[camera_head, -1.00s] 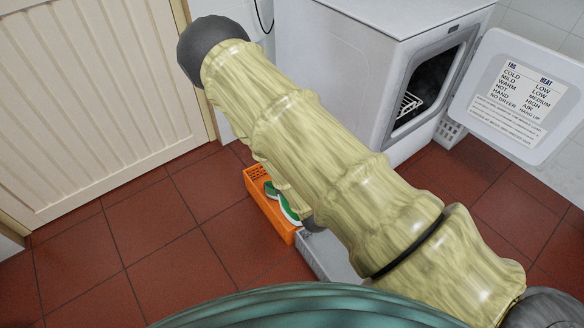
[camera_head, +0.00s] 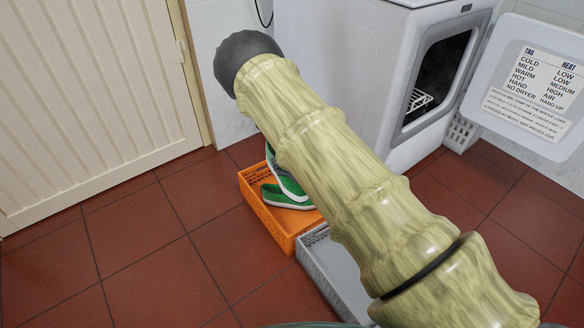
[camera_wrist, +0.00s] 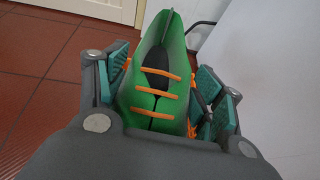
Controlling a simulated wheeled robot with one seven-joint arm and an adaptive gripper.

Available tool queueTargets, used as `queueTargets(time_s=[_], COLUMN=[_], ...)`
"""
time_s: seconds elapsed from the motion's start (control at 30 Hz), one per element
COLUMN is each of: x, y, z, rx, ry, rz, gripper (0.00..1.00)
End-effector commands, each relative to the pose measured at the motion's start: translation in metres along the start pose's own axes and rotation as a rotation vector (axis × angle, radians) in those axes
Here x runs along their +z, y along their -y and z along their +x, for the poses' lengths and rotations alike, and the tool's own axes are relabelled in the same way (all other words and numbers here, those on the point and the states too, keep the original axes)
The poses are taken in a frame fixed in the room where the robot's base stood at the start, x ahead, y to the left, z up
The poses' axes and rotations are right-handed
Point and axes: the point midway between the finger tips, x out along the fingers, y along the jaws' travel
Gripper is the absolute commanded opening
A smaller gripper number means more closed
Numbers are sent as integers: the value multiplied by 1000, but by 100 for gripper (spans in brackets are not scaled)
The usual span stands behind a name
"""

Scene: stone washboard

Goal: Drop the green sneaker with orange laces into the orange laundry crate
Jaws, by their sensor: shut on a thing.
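The green sneaker with orange laces (camera_wrist: 160,100) is between the teal-padded fingers of my gripper (camera_wrist: 165,88) in the wrist view. My gripper is shut on it, with the laces facing the wrist camera. In the head view, green and white shoe parts (camera_head: 288,196) show at the orange laundry crate (camera_head: 262,216), partly behind my arm. I cannot tell whether all these parts belong to the held sneaker, or how high it is above the crate floor. My arm hides my gripper in the head view.
A grey crate (camera_head: 335,278) stands right beside the orange one, partly behind my arm. A white dryer (camera_head: 345,60) with its door open (camera_head: 530,90) stands behind. A cream door (camera_head: 85,110) is at left. Red tiled floor (camera_head: 130,250) is free at front left.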

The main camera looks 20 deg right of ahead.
Motion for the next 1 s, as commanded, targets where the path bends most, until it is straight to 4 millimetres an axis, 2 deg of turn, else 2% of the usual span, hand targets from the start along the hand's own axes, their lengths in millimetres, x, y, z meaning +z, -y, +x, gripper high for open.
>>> queueTargets(time_s=[0.03,0.3,0.5,0.7,1.0], x=[-12,-30,-38,-39,-46], y=[7,36,56,67,68], z=[14,60,86,97,102], rx=[7,51,77,91,93], ry=[4,4,4,2,1], rz=[-3,-22,-33,-37,-37], gripper=[19,19,19,19,19])
